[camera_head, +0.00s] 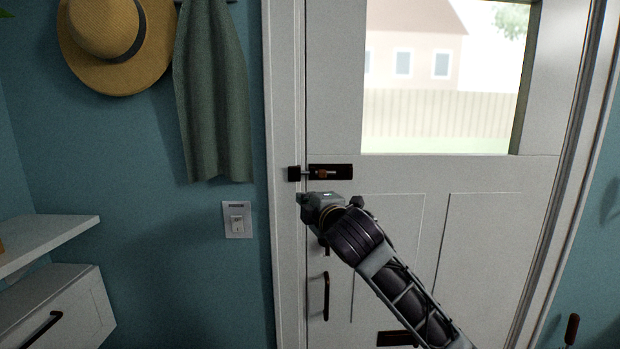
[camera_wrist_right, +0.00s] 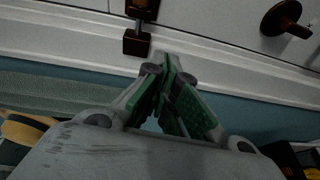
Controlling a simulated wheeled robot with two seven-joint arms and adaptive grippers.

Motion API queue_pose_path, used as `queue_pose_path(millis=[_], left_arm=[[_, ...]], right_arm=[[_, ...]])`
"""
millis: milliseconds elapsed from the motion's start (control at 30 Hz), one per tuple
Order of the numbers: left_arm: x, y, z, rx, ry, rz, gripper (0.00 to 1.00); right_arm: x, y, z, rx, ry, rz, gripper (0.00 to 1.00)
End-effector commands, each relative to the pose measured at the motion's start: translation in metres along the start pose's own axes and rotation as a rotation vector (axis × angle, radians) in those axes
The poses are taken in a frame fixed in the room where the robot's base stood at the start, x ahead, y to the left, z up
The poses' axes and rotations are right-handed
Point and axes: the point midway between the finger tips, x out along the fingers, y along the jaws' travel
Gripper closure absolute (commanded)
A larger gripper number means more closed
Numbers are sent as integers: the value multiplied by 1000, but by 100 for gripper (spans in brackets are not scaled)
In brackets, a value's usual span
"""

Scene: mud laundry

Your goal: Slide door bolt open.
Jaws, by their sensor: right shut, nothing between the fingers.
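The door bolt (camera_head: 342,171) is a dark plate with a brownish knob, mounted flat on the white door (camera_head: 400,180) near its left edge. Its rod reaches left across the gap to the dark keeper (camera_head: 294,173) on the frame. My right gripper (camera_head: 304,199) is just below the keeper and bolt, shut and empty. In the right wrist view the shut fingertips (camera_wrist_right: 168,58) lie beside the keeper (camera_wrist_right: 137,44), apparently apart from it. Part of the bolt (camera_wrist_right: 142,9) shows at the top edge there. My left gripper is out of view.
A dark door handle (camera_head: 326,296) sits below, partly behind my right arm. A light switch (camera_head: 237,220), a hanging green cloth (camera_head: 212,100) and a straw hat (camera_head: 112,40) are on the blue wall at left. A white shelf (camera_head: 40,242) juts out at lower left.

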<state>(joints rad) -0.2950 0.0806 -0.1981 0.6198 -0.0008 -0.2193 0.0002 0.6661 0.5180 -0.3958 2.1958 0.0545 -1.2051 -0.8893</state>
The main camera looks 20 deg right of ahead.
Motion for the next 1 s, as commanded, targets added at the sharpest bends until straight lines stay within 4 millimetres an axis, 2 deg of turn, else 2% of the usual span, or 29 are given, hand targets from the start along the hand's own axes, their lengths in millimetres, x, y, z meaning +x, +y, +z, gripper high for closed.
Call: queue_pose_path(millis=[100,233,733,1000], left_arm=[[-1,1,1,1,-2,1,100],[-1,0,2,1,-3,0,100],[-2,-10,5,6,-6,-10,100],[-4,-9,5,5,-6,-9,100]], right_arm=[[-8,20,-4,-37,5,33,100],[-14,30,-6,-59,8,49,100],[-13,32,-7,-62,8,53,100],[0,33,-7,-61,8,52,100]])
